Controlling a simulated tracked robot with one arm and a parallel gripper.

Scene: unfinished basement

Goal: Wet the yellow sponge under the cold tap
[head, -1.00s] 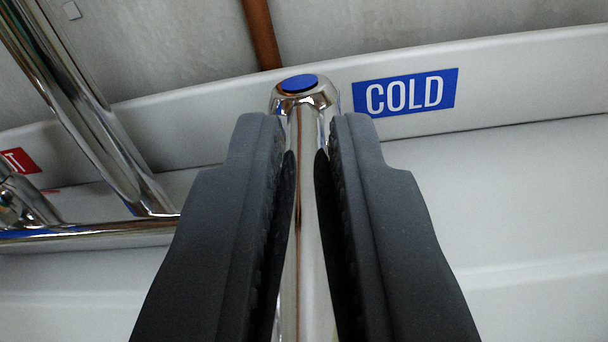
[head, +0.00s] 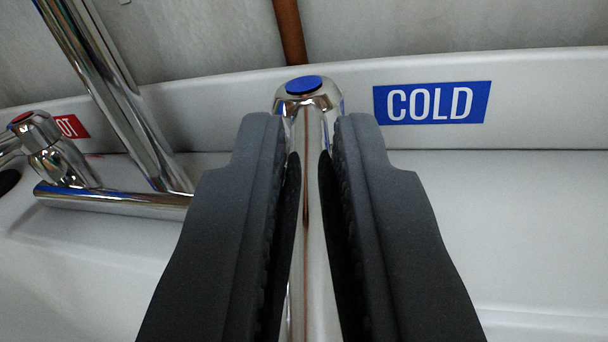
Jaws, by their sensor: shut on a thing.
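The cold tap handle (head: 315,230) is a chrome lever with a blue cap on its hub (head: 303,86), in the middle of the head view. My gripper (head: 308,130) is shut on this lever, one dark finger on each side. A blue COLD label (head: 432,102) is on the white back ledge to the right of the hub. The chrome spout pipe (head: 110,90) rises on the left from a horizontal chrome pipe (head: 110,201). The yellow sponge is not in view, and no water shows.
The hot tap (head: 45,145), with a red cap, stands at the left beside a red label (head: 72,126). A brown pipe (head: 289,30) runs up the grey wall behind. The white sink surface (head: 520,210) is clear on the right.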

